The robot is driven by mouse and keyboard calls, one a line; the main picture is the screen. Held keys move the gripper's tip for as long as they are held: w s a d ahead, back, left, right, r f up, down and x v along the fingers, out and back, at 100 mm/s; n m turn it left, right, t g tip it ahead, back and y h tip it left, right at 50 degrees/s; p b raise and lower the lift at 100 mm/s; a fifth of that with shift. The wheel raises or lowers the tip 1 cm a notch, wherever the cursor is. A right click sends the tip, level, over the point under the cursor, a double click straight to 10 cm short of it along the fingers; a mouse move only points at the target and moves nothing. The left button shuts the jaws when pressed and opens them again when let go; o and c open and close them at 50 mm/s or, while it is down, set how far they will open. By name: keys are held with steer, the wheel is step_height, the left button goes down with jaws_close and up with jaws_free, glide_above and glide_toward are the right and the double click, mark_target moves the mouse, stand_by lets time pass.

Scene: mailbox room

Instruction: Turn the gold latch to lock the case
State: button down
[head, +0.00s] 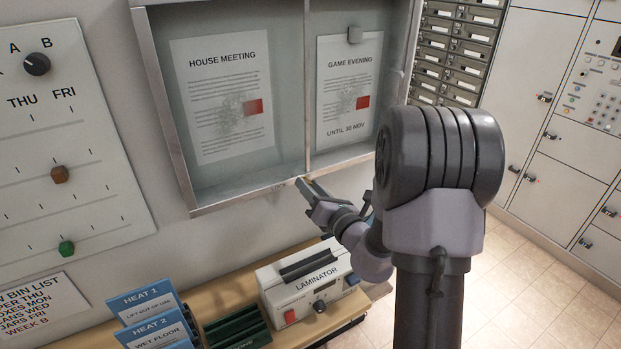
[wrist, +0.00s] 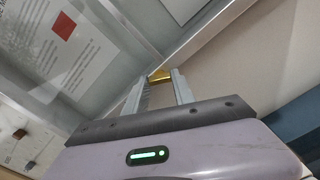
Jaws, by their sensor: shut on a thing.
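The case (head: 249,195) is a metal-framed glass notice case on the wall, with two notices behind its panes. The gold latch (wrist: 160,75) sits at the case's lower frame, between my fingertips in the wrist view. In the head view only a small bit of gold shows at the bottom frame, near the middle divider. My gripper (head: 306,184) reaches that spot from the lower right. In the wrist view my gripper (wrist: 160,84) is shut on the latch. Much of the latch is hidden by the fingers, and I cannot tell its exact angle.
A laminator (head: 307,287) stands on a wooden shelf below the case, with blue signs (head: 143,304) to its left. A slider panel (head: 66,130) is on the wall at left. Metal mailboxes (head: 459,50) and pale lockers (head: 560,110) are at right, above clear tiled floor.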

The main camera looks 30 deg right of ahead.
steer(key=shift+r+m+p, duration=0.1)
steer(key=shift+m+p, duration=5.7)
steer(key=shift+m, duration=0.1)
steer(key=c, duration=1)
jaws_free()
steer(key=shift+c, duration=0.2)
